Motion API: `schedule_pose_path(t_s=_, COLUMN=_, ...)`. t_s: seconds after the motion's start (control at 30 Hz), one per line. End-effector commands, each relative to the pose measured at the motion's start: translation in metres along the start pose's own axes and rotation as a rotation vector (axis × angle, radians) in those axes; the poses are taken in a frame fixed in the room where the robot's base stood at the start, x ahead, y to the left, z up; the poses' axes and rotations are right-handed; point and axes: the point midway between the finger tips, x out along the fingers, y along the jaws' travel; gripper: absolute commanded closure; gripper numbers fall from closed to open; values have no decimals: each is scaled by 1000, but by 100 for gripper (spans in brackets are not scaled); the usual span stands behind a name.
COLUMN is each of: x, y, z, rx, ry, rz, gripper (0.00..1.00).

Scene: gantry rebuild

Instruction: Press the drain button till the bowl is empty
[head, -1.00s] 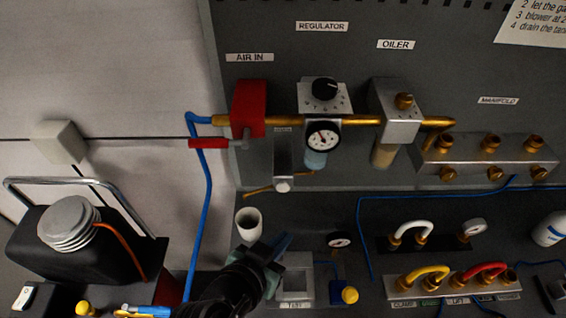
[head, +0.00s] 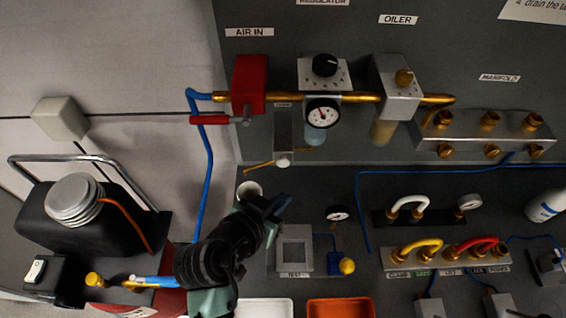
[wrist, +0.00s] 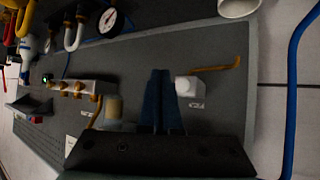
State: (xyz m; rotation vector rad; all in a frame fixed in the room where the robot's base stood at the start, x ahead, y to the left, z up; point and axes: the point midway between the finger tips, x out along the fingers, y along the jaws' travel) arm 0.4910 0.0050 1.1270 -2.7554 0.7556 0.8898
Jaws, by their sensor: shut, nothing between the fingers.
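A bluish clear bowl (head: 316,134) hangs under the regulator gauge; its liquid level is too small to read. Left of it, a narrow grey block (head: 283,133) ends below in a pale cap (head: 283,160) with a thin brass tube to the left. This cap looks like the drain button, but its label is unreadable. In the wrist view the cap (wrist: 186,87) sits just right of my fingertips, apparently apart from them. My gripper (head: 284,202) is shut and empty, below the cap in the head view. In the wrist view its blue fingers (wrist: 160,78) stand together and hide what is behind them.
A white cup (head: 249,188) stands just beyond my gripper. A red valve (head: 249,84), a tan oiler bowl (head: 384,130) and a brass-ported manifold (head: 490,133) line the panel. A blue hose (head: 207,175) runs down on the left. An orange tray (head: 340,308) lies at the front.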

Motion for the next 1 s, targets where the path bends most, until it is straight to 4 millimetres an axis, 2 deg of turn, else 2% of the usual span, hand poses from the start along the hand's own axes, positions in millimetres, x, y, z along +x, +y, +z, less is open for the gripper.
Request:
schedule_pose_path(t_s=0.2, x=22, y=-15, z=-15, rx=-2, ry=2, rz=0, gripper=100)
schedule_pose_path(t_s=0.4, x=32, y=-24, z=-23, rx=0, ry=0, rz=0, gripper=100)
schedule_pose_path(t_s=1.0, x=35, y=-25, z=-25, rx=1, ry=-1, rz=1, gripper=100)
